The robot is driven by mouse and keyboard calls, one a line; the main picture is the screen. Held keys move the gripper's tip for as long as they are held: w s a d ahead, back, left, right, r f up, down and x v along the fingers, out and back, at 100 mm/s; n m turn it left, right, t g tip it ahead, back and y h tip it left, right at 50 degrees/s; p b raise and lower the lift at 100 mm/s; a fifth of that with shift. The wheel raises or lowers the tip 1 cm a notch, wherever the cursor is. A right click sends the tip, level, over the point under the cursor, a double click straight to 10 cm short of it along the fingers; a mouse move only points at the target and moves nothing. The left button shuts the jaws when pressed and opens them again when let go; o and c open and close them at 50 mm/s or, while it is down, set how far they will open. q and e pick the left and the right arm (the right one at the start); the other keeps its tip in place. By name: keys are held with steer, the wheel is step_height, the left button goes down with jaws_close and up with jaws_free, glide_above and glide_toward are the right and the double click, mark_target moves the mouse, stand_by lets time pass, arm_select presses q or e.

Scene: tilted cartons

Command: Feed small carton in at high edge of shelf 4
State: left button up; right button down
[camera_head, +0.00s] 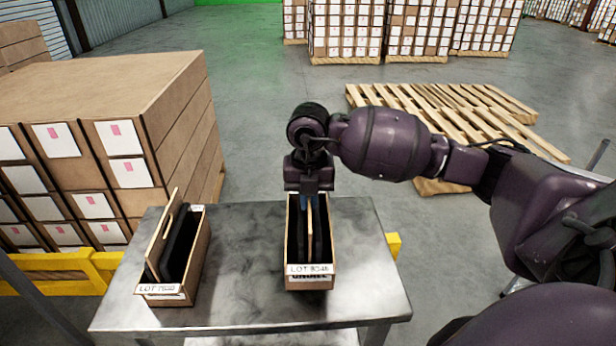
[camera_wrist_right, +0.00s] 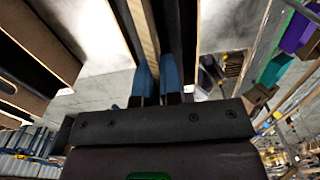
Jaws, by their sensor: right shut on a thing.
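My right gripper (camera_head: 310,204) reaches down into an open narrow carton (camera_head: 288,250) labelled "LOT" on the metal table. Its blue fingers are shut on a thin upright tan board (camera_head: 310,232) between dark slabs. In the right wrist view the fingers (camera_wrist_right: 158,84) pinch this tan board (camera_wrist_right: 146,32), with dark slabs on both sides. A second labelled carton (camera_head: 202,247) stands to the left, with a dark slab and a tilted tan board (camera_head: 160,240) with a handle slot. My left gripper is not in view. I cannot make out a numbered shelf.
The metal table (camera_head: 235,255) is bare between the two cartons. Stacked brown boxes (camera_head: 100,85) stand at the left behind a yellow rail (camera_head: 60,276). Wooden pallets (camera_head: 440,108) lie on the floor behind my right arm. Loaded pallets (camera_head: 345,28) stand farther back.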

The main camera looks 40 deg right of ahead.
step_height(320, 180, down, 3)
steer(key=shift+f, duration=0.7)
steer(key=c, duration=1.3)
jaws_free()
steer(key=r, duration=0.9)
steer(key=shift+s+a+r, duration=0.2)
steer(key=shift+r, duration=0.2)
steer(key=shift+r+p, duration=0.3)
steer(key=shift+r, duration=0.2)
